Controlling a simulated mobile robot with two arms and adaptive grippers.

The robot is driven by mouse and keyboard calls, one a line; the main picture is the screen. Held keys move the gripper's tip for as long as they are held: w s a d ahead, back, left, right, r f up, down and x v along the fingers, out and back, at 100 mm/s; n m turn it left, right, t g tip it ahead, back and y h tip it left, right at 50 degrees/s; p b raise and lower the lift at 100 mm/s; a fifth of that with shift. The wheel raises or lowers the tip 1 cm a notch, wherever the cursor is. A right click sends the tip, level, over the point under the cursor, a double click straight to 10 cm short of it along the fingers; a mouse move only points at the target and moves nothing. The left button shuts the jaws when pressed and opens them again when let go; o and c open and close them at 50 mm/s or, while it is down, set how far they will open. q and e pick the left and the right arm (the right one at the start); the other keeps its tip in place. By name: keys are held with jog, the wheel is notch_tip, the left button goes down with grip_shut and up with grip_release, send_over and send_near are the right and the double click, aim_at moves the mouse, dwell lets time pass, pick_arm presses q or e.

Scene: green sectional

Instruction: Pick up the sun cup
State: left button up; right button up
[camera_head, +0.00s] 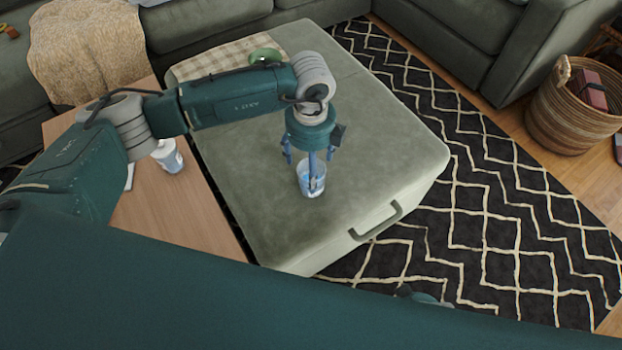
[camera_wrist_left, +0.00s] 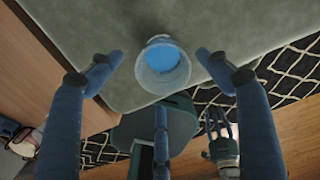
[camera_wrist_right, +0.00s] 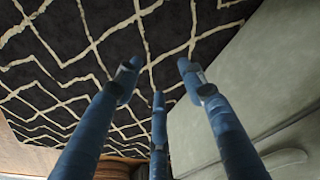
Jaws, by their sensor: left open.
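A white and blue cup (camera_head: 305,190) stands upright near the front of the green ottoman; its print is too small to read as a sun. My left gripper (camera_head: 310,162) points down right above it, fingers spread. In the left wrist view the cup (camera_wrist_left: 163,72), blue inside, lies between the spread fingers, with a gap on both sides. A second white and blue cup (camera_head: 168,157) stands on the wooden table to the left. My right gripper (camera_wrist_right: 159,72) is open and empty, with rug and the ottoman's side beyond it.
The ottoman (camera_head: 390,150) has a front handle, and a plaid cloth (camera_head: 215,62) with a green object (camera_head: 264,54) at its back. The wooden table (camera_head: 180,215) adjoins its left. The ottoman top around the cup is clear.

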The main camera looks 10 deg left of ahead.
pick_arm(q)
jog(key=f, duration=0.4)
jog(key=f+b, duration=0.1)
jog(key=f, duration=0.1)
jog(key=shift+w+d+f, duration=0.1)
jog(key=shift+w+f, duration=0.15)
jog(key=shift+f, duration=0.05)
pick_arm(e)
jog(key=r, duration=0.1)
jog(key=w+r, duration=0.1)
jog(key=r, duration=0.1)
jog(key=shift+w+r, duration=0.1)
jog(key=shift+r, duration=0.1)
pick_arm(q)
jog(key=shift+c, duration=0.3)
jog(key=c, duration=1.3)
